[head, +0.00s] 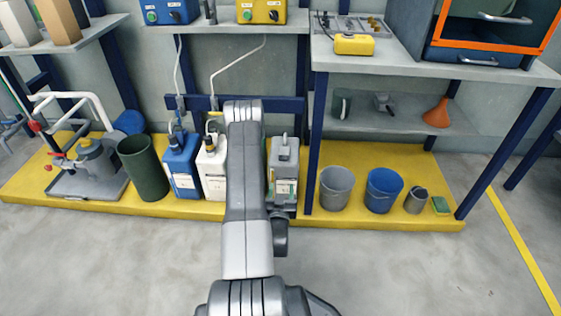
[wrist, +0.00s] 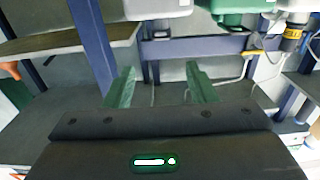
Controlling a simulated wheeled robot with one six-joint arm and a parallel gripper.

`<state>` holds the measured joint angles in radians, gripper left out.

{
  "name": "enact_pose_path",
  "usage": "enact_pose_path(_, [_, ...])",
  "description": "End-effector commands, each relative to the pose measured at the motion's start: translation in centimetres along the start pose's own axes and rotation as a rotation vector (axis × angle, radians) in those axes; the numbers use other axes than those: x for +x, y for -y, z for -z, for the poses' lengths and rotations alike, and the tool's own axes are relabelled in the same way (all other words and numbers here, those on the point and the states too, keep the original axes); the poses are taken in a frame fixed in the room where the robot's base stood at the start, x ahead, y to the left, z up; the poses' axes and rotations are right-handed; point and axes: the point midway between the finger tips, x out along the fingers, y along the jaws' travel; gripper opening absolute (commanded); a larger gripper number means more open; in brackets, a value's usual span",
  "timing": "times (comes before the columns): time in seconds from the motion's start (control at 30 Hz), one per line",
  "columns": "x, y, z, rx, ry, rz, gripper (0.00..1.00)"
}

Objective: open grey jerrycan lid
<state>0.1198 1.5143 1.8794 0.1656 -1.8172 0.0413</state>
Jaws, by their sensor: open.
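The grey jerrycan (head: 285,158) stands upright on the yellow platform in the head view, just right of my arm. It has a pale label on its front and a handle on top. Its lid is too small to make out clearly, so I cannot tell whether it is open or shut. My gripper (wrist: 162,86) shows in the wrist view with two green fingers wide apart and nothing between them. I cannot surely pick out the grey jerrycan in the wrist view.
A white jerrycan (head: 212,170) and a blue jerrycan (head: 181,168) stand left of my arm. A grey bucket (head: 336,187) and a blue bucket (head: 384,190) stand to the right, past a dark blue rack post (head: 315,145). The floor (head: 120,255) in front is clear.

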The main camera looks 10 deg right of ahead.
Motion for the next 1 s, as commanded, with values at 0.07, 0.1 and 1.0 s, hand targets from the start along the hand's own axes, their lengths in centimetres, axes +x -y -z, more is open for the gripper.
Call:
enact_pose_path(0.07, [0.4,0.0,-0.1,0.001,-0.005,-0.001,0.51])
enact_pose_path(0.1, [0.8,0.0,-0.1,0.001,-0.007,-0.001,0.51])
enact_pose_path(1.0, [13.8,0.0,0.1,0.000,-0.003,0.000,0.51])
